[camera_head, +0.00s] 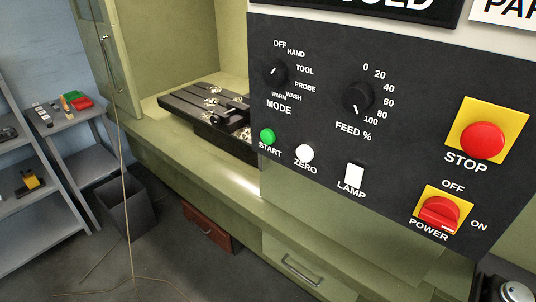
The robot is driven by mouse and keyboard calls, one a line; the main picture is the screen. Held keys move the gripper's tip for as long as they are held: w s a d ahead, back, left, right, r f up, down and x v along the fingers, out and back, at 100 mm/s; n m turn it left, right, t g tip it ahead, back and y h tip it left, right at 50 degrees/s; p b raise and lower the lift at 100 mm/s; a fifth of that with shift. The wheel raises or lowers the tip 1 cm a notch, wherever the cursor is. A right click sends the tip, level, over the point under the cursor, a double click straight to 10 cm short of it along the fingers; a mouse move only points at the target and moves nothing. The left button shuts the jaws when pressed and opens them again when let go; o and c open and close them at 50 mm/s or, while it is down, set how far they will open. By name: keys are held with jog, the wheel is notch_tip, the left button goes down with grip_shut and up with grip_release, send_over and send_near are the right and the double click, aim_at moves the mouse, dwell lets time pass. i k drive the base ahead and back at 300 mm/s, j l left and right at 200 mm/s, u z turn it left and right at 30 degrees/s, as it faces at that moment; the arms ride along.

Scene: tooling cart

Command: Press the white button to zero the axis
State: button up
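The white button (304,153) is a round cap labelled ZERO on the lower left of the black control panel (325,140). It sits just right of the green START button (267,136) and left of a white rectangular LAMP switch (355,175). Nothing covers the white button. Whether it is pressed in cannot be told. My gripper does not show in this view.
The panel also bears a MODE knob (275,73), a FEED knob (357,98), a red STOP button (483,140) on yellow and a red POWER switch (439,212). A slotted machine table (190,104) with metal shavings lies behind. Grey shelves (30,190) stand left.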

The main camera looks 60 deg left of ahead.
aim_at(304, 152)
jog(key=u, duration=2.25)
